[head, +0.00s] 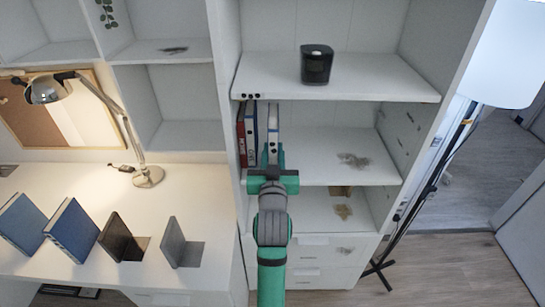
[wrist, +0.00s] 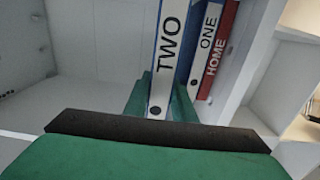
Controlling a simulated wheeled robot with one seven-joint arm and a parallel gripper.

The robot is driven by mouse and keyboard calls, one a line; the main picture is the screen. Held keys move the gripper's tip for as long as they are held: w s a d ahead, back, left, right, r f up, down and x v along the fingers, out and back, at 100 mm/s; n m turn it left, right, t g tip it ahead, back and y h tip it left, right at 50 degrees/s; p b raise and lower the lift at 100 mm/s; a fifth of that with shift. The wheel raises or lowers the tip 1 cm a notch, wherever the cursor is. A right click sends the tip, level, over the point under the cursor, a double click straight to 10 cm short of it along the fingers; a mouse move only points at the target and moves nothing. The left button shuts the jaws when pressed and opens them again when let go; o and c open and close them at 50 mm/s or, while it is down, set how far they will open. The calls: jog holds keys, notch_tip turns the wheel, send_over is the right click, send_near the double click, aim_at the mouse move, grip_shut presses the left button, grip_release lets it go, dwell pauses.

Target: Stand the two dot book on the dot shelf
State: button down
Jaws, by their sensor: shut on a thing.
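The book marked TWO (wrist: 168,50), with a white spine, a dark dot near its lower end and blue sides, stands roughly upright in the wrist view. It also shows in the head view (head: 273,122). My green gripper (head: 273,156) is shut on its lower part; the fingers (wrist: 160,100) lie on both sides of it. The book is inside the shelf compartment (head: 315,172) below the board with black dots (head: 300,90) on its left front edge. It is to the right of the blue ONE book (head: 251,130). Whether its base touches the shelf is hidden.
A red HOME book (head: 241,135) stands at the compartment's left wall. The compartment's right half is clear, with a dark stain. A black cup-like object (head: 316,63) stands on the board above. Several books (head: 72,230) and a lamp (head: 148,176) are on the desk at left.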

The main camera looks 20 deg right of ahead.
jog(key=shift+w+d+r, duration=0.1)
jog(key=shift+w+r, duration=0.05)
jog(key=shift+w, duration=0.5)
jog(key=f+x, duration=0.1)
jog(key=x, duration=0.7)
jog(key=shift+w+f, duration=0.2)
jog(key=shift+f, duration=0.15)
jog(key=c, duration=1.4)
grip_release()
jog(key=shift+s+d, duration=0.15)
jog(key=shift+d, duration=0.1)
jog(key=shift+f, duration=0.15)
